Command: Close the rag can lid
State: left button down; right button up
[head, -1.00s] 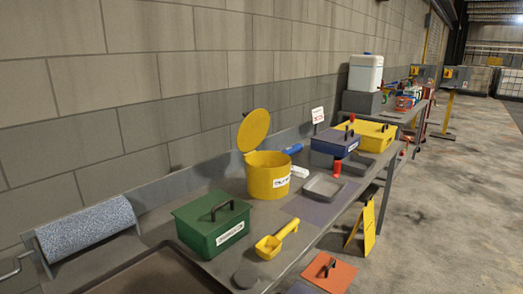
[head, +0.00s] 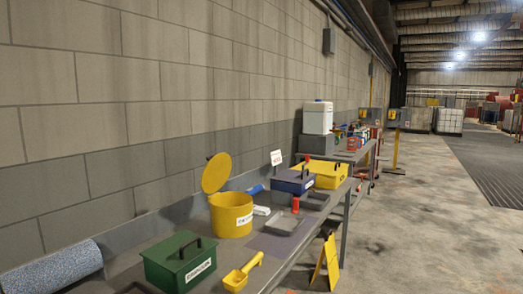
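The rag can is most likely the yellow round can (head: 231,218) on the grey bench; its label is too small to read. Its round yellow lid (head: 216,173) stands open, tilted up at the can's back left toward the wall. Neither of my grippers shows in the head view.
A green box (head: 178,262) and a yellow scoop (head: 242,273) are in front of the can. A grey tray (head: 287,222), a red cylinder (head: 295,205), a blue box (head: 292,182) and a yellow case (head: 325,173) lie farther along. Floor (head: 420,230) right of the bench is open.

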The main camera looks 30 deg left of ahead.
aim_at(216, 173)
jog(key=z, duration=0.25)
jog(key=i, duration=1.05)
jog(key=u, duration=0.2)
